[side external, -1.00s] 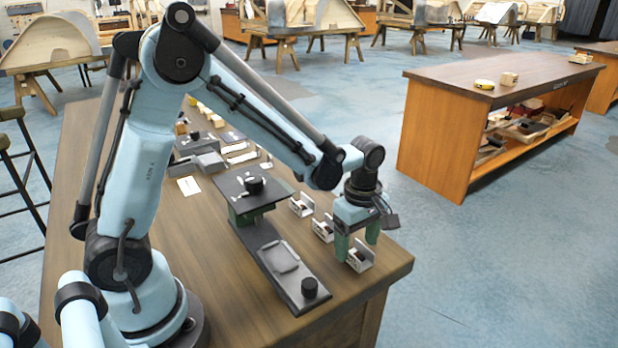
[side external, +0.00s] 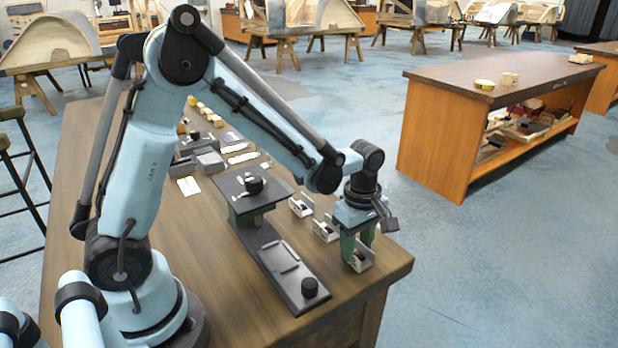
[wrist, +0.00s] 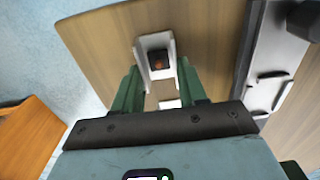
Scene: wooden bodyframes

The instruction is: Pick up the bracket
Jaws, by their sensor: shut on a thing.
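Several small white brackets stand in a row along the right side of the wooden table. The nearest bracket (side external: 361,261) is close to the table's front right corner, with my gripper (side external: 357,253) directly over it. My two green fingers are shut on this bracket, one on each side. In the wrist view the bracket (wrist: 145,44) shows as a white channel with a dark block inside, between the fingertips (wrist: 156,76). The bracket still appears to rest on the table. The fingers hide part of it. Two other brackets, the middle one (side external: 325,229) and the far one (side external: 301,205), stand apart behind it.
A dark fixture plate with a knob (side external: 285,272) and a raised green-sided stand (side external: 250,192) lie left of the brackets. Grey blocks and small parts (side external: 205,160) sit farther back. The table's right edge is close to my gripper. Another workbench (side external: 480,110) stands apart at right.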

